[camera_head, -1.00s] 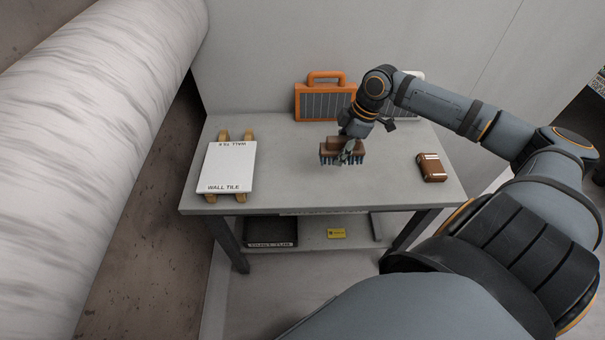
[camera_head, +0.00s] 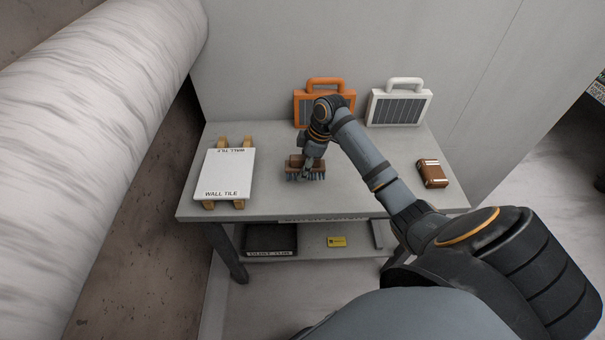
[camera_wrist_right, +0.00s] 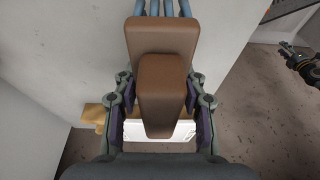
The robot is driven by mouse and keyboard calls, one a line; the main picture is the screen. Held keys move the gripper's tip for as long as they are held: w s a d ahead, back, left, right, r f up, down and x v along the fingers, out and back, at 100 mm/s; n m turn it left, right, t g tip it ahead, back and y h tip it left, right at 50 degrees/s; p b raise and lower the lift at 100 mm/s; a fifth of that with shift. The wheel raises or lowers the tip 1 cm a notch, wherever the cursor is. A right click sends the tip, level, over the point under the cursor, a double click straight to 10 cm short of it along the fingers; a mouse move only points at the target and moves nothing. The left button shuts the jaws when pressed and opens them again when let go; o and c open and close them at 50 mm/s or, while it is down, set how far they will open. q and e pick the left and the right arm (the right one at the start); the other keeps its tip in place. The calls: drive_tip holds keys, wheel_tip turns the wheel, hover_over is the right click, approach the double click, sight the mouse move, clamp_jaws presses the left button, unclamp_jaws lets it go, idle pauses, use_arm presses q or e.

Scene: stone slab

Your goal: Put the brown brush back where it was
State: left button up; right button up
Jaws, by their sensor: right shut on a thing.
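In the right wrist view the brush (camera_wrist_right: 160,85) sits between the fingers of my right gripper (camera_wrist_right: 160,112), bristles pointing to the top of the picture. I cannot tell whether the bristles touch the tabletop. An arm end, seemingly my left gripper (camera_wrist_right: 297,62), shows at the right edge of the right wrist view; its jaws are unclear.
The white wall tile (camera_head: 227,172) lies on wooden strips at the table's left. An orange case (camera_head: 304,108) and a white case (camera_head: 400,108) stand at the back. A brown block (camera_head: 432,174) lies at the right. The grey tabletop (camera_head: 350,195) is bare at the front middle.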

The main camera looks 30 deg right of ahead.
drive_tip(key=x, duration=0.2)
drive_tip(key=shift+s+d+f+p, duration=0.1)
drive_tip(key=shift+f+p, duration=0.25)
drive_tip(key=shift+f, duration=0.35)
drive_tip(key=shift+f, duration=0.1)
drive_tip(key=o, duration=1.1)
drive_tip(key=v, duration=1.2)
drive_tip(key=shift+b, duration=0.4)
